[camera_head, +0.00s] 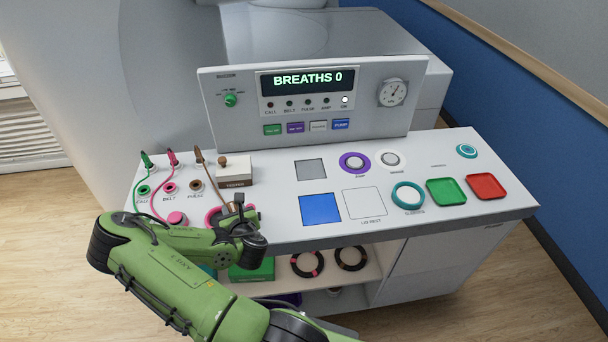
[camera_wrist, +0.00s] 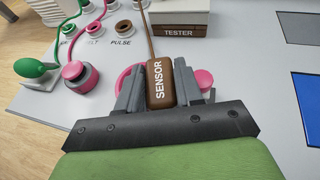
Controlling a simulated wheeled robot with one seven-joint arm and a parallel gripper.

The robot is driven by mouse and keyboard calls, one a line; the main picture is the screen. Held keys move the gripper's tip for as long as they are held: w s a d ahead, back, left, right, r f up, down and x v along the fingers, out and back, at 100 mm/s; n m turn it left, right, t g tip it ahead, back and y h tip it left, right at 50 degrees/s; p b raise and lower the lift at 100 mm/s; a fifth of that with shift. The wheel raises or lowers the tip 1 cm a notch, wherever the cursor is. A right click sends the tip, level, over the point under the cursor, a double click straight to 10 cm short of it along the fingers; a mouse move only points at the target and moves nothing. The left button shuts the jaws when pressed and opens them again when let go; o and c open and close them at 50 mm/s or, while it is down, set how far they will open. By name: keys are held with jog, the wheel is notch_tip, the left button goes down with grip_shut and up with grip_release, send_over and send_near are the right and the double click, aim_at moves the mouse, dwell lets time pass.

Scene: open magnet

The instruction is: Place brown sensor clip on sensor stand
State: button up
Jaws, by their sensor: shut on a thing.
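My gripper (camera_head: 240,217) is over the front left of the white console top, its fingers shut on the brown sensor clip (camera_wrist: 159,82). The clip is a brown block lettered SENSOR, and a brown cord runs from its far end. In the head view the clip (camera_head: 238,199) is small and partly covered by my gripper. A pink ring-like thing (camera_wrist: 125,78) shows behind and beside the fingers, with a pink round part (camera_wrist: 204,79) to the right. I see no part labelled as the sensor stand; I cannot tell which thing it is.
A white and brown TESTER block (camera_head: 236,170) with a brown knob stands just beyond the clip. A blue square (camera_head: 320,208), teal ring (camera_head: 408,197) and green and red trays (camera_head: 446,191) are to the right.

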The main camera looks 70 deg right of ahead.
aim_at(280, 215)
jog(key=s+d+r+m+g+h+p, duration=0.2)
jog(key=s+d+r+m+g, duration=0.15)
jog(key=s+d, duration=0.55)
jog(key=f+b, duration=0.6)
jog(key=s+f+b, duration=0.1)
jog(key=f+b, duration=0.2)
jog(key=f, duration=0.1)
jog(key=shift+a, duration=0.25)
jog(key=shift+r, duration=0.15)
jog(key=o, duration=0.6)
jog(key=shift+f, duration=0.2)
jog(key=o, duration=0.4)
jog(key=shift+r, duration=0.1)
